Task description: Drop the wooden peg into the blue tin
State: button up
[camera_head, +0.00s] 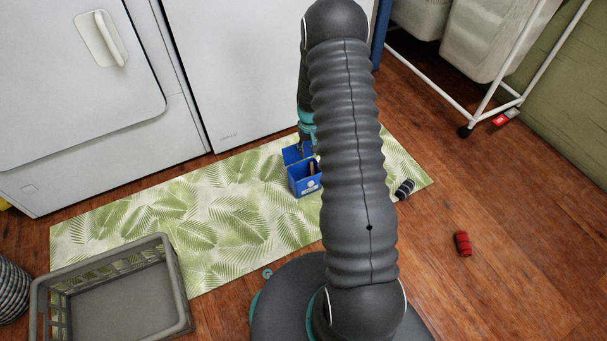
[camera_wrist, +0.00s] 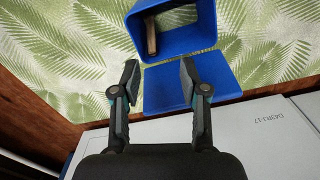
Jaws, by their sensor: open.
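The blue tin (camera_head: 305,183) stands on the leaf-patterned mat with its lid (camera_head: 293,154) open toward the white appliances. In the wrist view the tin (camera_wrist: 207,30) is at the top, with its lid (camera_wrist: 185,88) below it. The wooden peg (camera_wrist: 151,36) is inside the tin, leaning against one wall. It also shows in the head view (camera_head: 311,169). My gripper (camera_wrist: 159,76) is open and empty, its fingertips apart over the lid side of the tin. My arm partly hides the gripper in the head view.
A grey basket (camera_head: 178,290) stands at the front left of the mat (camera_head: 240,235). A striped dark thing (camera_head: 404,189) lies at the mat's right edge, and a red thing (camera_head: 463,243) on the wooden floor. A wheeled laundry rack (camera_head: 440,92) stands back right. The right floor is mostly clear.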

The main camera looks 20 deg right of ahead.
notch_tip(320, 180, up, 12)
jog(key=shift+f, duration=0.15)
jog(key=shift+s, duration=0.1)
dwell(0.6)
jog(key=s+a+r+n+t+p, duration=0.1)
jog(key=s+a+r, duration=0.4)
jog(key=s+r, duration=0.5)
jog(key=s+a+r+t+p, duration=0.2)
jog(key=s+a+r, duration=0.4)
jog(key=r, duration=0.8)
jog(key=s+a+r+n+t+p, duration=0.1)
jog(key=s+a+r+p, duration=0.3)
jog(key=s+r, duration=0.8)
jog(key=shift+s+a+n+t, duration=0.3)
jog(key=shift+s+a+t, duration=0.55)
jog(key=shift+a, duration=0.1)
jog(key=shift+r, duration=0.1)
